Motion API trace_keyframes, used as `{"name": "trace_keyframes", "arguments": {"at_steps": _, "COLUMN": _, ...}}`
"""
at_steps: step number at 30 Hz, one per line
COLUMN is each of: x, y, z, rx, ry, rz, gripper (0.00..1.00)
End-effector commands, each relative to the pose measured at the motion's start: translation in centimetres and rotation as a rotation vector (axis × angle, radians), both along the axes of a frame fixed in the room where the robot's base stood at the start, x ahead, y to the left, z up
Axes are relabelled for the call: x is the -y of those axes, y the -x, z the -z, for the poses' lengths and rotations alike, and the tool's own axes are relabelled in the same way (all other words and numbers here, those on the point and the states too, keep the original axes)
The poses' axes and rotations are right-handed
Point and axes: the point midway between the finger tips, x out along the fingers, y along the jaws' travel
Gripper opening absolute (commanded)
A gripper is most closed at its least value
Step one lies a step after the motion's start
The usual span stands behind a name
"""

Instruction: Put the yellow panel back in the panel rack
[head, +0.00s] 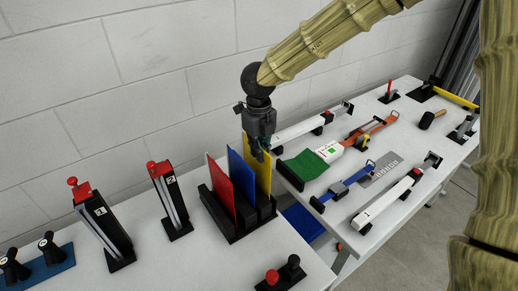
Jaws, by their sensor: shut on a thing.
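The black panel rack (221,219) stands near the right end of the nearer white table. A red panel (220,192) and a blue panel (243,181) stand upright in it. The yellow panel (263,174) is upright at the rack's right side, to the right of the blue one. My gripper (262,151) points down at the yellow panel's top edge and is shut on it. The yellow panel's lower edge is hidden behind the rack and the blue panel, so I cannot tell whether it sits fully in a slot.
Two black stands with red tops, marked 1 (102,226) and 2 (171,201), stand left of the rack. A red-knobbed control (272,277) is in front. A gap separates this table from the farther table (395,133), which holds a green cloth (305,166) and several tools.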

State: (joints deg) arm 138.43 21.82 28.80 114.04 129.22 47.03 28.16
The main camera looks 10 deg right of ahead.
Motion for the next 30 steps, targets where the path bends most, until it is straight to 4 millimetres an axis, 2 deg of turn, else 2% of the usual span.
{"name": "trace_keyframes", "arguments": {"at_steps": 23, "x": 0.0, "y": 0.0, "z": 2.4, "rx": 0.000, "ry": 0.000, "rz": 0.000, "gripper": 0.00}}
{"name": "trace_keyframes", "arguments": {"at_steps": 28, "x": 0.0, "y": 0.0, "z": 2.4, "rx": 0.000, "ry": 0.000, "rz": 0.000, "gripper": 0.31}}
{"name": "trace_keyframes", "arguments": {"at_steps": 30, "x": 0.0, "y": 0.0, "z": 2.4, "rx": 0.000, "ry": 0.000, "rz": 0.000, "gripper": 0.31}}
